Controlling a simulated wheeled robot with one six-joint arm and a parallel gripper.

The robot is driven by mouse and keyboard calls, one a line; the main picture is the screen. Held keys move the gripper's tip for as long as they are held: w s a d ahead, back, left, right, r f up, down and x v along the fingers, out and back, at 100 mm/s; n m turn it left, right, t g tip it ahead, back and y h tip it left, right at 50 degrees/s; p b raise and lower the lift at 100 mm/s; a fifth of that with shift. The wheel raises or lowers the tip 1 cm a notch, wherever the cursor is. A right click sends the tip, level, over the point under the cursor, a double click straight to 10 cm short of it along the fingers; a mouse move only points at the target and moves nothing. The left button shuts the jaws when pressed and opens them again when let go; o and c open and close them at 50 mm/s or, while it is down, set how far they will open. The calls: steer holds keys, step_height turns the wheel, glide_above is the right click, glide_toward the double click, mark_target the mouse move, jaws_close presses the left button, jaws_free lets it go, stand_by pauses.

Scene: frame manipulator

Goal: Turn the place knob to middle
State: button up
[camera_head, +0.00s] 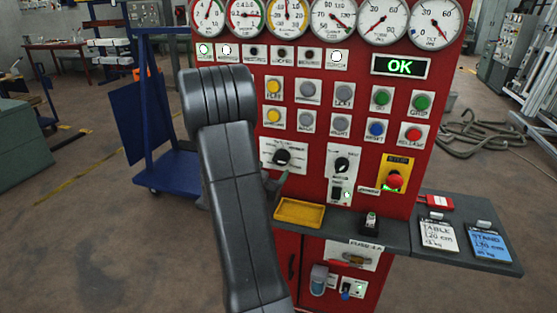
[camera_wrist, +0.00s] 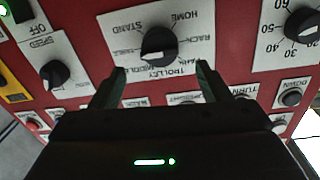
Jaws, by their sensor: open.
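The place knob (camera_wrist: 158,45) is a round black knob on a white plate on the red panel. My gripper (camera_wrist: 160,70) is open and empty, one finger on each side below the knob in the picture. The knob lies between and beyond the fingertips, with no contact visible. In the head view my arm hides most of the gripper.
A speed knob (camera_wrist: 55,73) sits left of the place knob in the wrist view, and a numbered dial (camera_wrist: 302,25) sits right. Rows of coloured buttons (camera_head: 310,90) are above in the head view. A yellow tray (camera_head: 299,212) and grey shelf (camera_head: 390,233) jut out below.

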mark_target(279, 161)
steer(key=p+x, duration=0.1)
steer(key=x, duration=0.6)
steer(key=shift+s, duration=0.1)
steer(key=c, duration=0.9)
